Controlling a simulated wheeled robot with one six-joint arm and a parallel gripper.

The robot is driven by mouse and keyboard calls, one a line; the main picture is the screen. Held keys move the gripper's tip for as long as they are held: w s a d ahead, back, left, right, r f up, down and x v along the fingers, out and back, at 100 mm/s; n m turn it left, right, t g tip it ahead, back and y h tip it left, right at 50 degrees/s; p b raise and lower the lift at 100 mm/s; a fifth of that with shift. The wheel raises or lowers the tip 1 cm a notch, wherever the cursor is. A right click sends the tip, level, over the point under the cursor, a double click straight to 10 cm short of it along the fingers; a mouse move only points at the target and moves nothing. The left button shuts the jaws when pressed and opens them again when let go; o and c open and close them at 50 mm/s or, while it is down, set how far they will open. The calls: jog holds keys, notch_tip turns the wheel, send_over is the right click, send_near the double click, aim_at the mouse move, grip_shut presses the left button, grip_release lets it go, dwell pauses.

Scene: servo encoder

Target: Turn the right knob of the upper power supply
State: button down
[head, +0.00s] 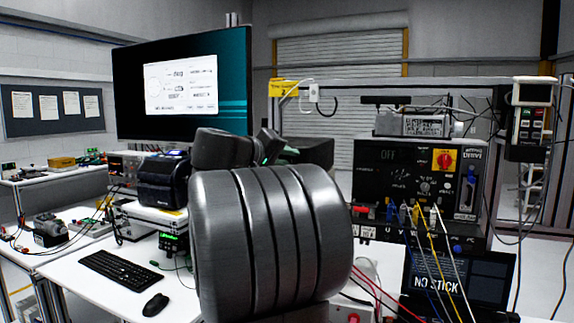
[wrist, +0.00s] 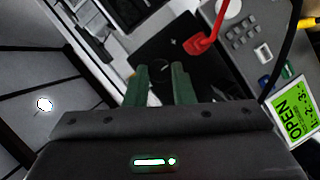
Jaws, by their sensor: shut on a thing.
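My gripper's two green fingers (wrist: 160,76) show in the wrist view, reaching toward a black panel (wrist: 158,42). They are closed on a small dark round knob (wrist: 160,68) between their tips. The knob is hard to make out against the black, and I cannot tell which knob it is or how far it is turned.
In the wrist view a red plug and lead (wrist: 205,43) and a grey instrument with a lit green display (wrist: 291,115) lie close right of the fingers. In the head view a monitor (head: 180,85) stands behind, and a black drive panel (head: 397,185) with several cables is at right.

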jog(key=n, duration=0.1)
jog(key=n+h+b, duration=0.1)
jog(key=n, duration=0.1)
jog(key=n+h+b, duration=0.1)
jog(key=shift+f+n+t, duration=0.25)
jog(key=shift+n+t, duration=0.15)
jog(key=shift+a+b, duration=0.1)
jog(key=shift+b, duration=0.2)
jog(key=c, duration=1.2)
grip_release()
jog(key=shift+c, duration=0.2)
